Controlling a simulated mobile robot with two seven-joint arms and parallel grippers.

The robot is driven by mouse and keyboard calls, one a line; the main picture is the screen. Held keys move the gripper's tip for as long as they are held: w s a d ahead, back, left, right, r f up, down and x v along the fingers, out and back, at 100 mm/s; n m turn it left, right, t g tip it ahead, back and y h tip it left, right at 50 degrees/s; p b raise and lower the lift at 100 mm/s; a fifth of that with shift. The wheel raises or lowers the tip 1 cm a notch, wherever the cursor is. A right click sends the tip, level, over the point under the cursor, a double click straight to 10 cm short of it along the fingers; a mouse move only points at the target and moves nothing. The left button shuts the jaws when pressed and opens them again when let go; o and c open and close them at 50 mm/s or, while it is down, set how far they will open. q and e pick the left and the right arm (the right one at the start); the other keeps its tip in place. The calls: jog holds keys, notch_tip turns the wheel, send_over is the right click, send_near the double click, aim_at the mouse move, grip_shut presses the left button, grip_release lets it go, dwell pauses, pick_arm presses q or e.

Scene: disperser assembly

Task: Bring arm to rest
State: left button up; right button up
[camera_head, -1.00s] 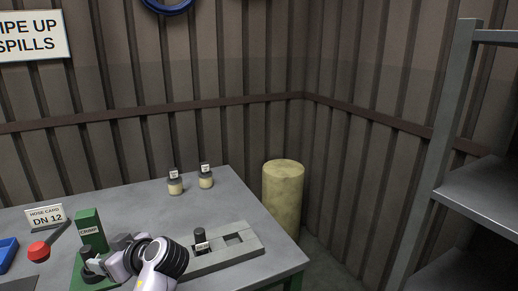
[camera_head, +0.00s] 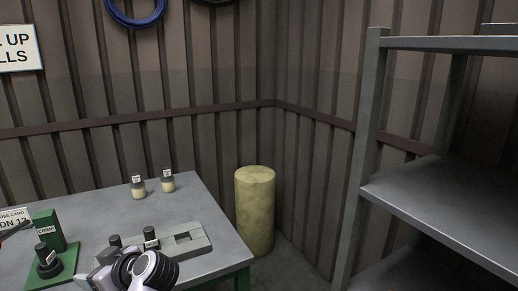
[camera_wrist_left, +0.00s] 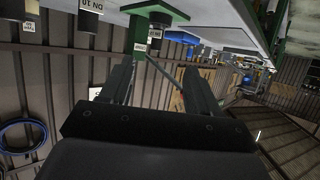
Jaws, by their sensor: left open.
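My left gripper shows in the wrist view (camera_wrist_left: 155,78) with its two dark fingers apart and nothing between them. In the head view its wrist, with black rings, is at the bottom, in front of the grey slotted block (camera_head: 200,243); its fingertips are not clear there. The block holds black labelled pieces (camera_head: 150,238). The green crimp stand (camera_head: 47,228) is to the left of the gripper, with a black part (camera_head: 46,258) on its base. It also shows in the wrist view (camera_wrist_left: 138,32), beyond the fingers. My right gripper is not in view.
Two small labelled jars (camera_head: 138,190) (camera_head: 168,183) stand at the back of the grey table (camera_head: 100,205). A hose card (camera_head: 12,220) is at the left edge. A yellow drum (camera_head: 254,210) stands beyond the table, and a metal shelf (camera_head: 450,195) is at the right.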

pick_arm(q)
jog(key=s+d+f+m+h, duration=0.1)
jog(key=s+f+m+h, duration=0.35)
jog(key=s+f, duration=0.35)
jog(key=s+d+f+m+h, duration=0.35)
jog(key=s+d+m, duration=0.25)
jog(key=s, duration=0.4)
jog(key=s+d+f+m+h, duration=0.3)
jog(key=s+d+m+h, duration=0.25)
jog(key=s, duration=0.45)
jog(key=w+d+f+t+h, duration=0.1)
jog(key=w+d+f+t, duration=0.2)
jog(key=w+f+t, duration=0.3)
jog(key=shift+w+f+m, duration=0.3)
jog(key=shift+w+f, duration=0.1)
jog(key=shift+f, duration=1.05)
jog(key=shift+h, duration=0.25)
